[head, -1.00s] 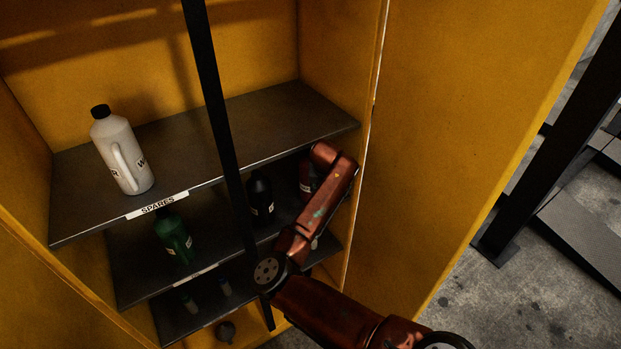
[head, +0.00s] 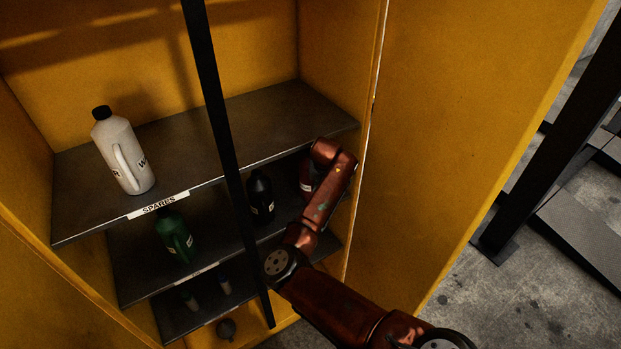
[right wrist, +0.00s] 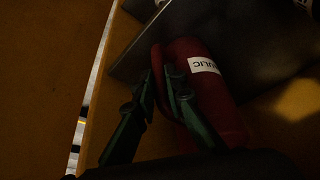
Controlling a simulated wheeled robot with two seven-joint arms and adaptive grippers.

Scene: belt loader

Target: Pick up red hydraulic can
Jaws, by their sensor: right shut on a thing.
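The red hydraulic can (right wrist: 212,95) fills the middle of the right wrist view, with part of its white label reading "ULIC". In the head view the can (head: 307,176) shows only in part, at the right end of the middle shelf, behind my right arm. My right gripper (right wrist: 160,74) has its green fingers either side of the can's handle and is shut on it. In the head view the arm hides this gripper. I cannot tell whether the can touches the shelf. My left gripper is not in view.
A black bottle (head: 261,196) and a green bottle (head: 174,236) stand left on the middle shelf. A white jug (head: 122,152) stands on the upper shelf (head: 265,115). A black post (head: 216,110) crosses the yellow cabinet's front.

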